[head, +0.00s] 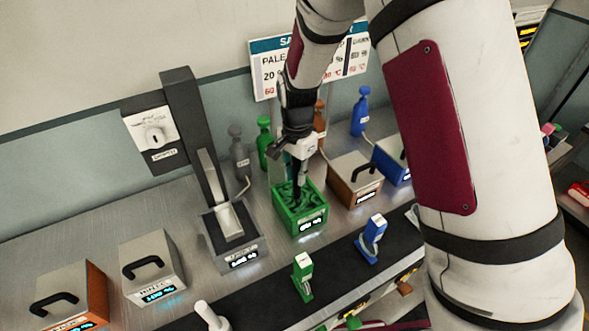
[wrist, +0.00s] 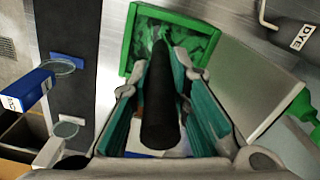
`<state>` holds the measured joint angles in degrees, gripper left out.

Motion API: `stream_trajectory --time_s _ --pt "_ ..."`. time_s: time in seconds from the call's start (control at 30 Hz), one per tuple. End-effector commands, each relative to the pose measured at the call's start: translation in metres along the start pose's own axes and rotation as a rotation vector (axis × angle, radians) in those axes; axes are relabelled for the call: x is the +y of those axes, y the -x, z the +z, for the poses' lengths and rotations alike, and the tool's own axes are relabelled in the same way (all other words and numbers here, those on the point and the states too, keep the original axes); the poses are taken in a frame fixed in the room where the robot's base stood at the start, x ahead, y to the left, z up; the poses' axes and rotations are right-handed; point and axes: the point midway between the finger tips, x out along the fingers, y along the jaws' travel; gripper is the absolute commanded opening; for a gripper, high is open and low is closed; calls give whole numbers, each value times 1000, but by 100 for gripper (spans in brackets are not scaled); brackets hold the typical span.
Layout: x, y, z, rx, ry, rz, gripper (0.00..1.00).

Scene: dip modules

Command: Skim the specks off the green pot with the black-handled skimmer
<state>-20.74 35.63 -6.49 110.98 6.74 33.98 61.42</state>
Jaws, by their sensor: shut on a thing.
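The green pot (head: 309,228) stands open on the metal counter, with green liquid inside and a lit label on its front. The black-handled skimmer (head: 300,186) is upright in my gripper (head: 301,160), its lower part down inside the pot. In the wrist view my gripper (wrist: 160,70) is shut on the black handle (wrist: 158,105), which points toward the green pot (wrist: 131,38). The skimmer's head is hidden by the handle and fingers. Darker patches show on the liquid; I cannot tell specks from reflections.
Green (head: 303,277) and blue (head: 372,240) white-topped pieces stand on the dark strip in front. Several bottles stand behind.

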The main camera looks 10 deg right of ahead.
Motion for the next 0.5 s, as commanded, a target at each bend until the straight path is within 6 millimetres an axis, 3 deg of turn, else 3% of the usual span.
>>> stream_trajectory --time_s 0.2,0.5 --pt "12 1 4 0 1 0 0" --pt "12 0 3 0 0 -1 0"
